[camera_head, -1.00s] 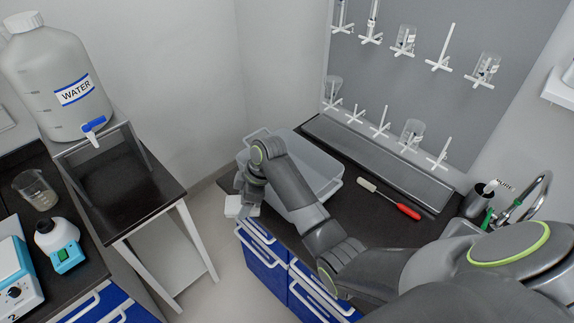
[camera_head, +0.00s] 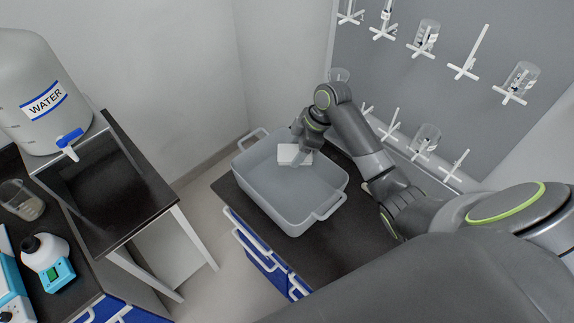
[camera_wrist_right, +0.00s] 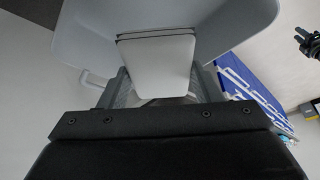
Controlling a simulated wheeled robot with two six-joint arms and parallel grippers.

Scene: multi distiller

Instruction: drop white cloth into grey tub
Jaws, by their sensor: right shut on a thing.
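The white cloth (camera_head: 293,155) is a small folded stack. My right gripper (camera_head: 300,146) is shut on it and holds it over the far part of the grey tub (camera_head: 262,192). In the right wrist view the cloth (camera_wrist_right: 158,62) sits between the fingers of my right gripper (camera_wrist_right: 160,88), with the wall of the grey tub (camera_wrist_right: 225,28) around and behind it. The tub is an open, rectangular container with a handle at each end, standing on the dark counter. My left gripper is not in view in the head view.
The dark counter (camera_head: 345,240) has blue drawers below. A pegboard (camera_head: 400,85) with glassware stands behind. On the left are a water jug (camera_head: 30,120) on a dark stand, a beaker (camera_head: 22,203) and a white-and-blue device (camera_head: 50,262). A gap of floor separates stand and counter.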

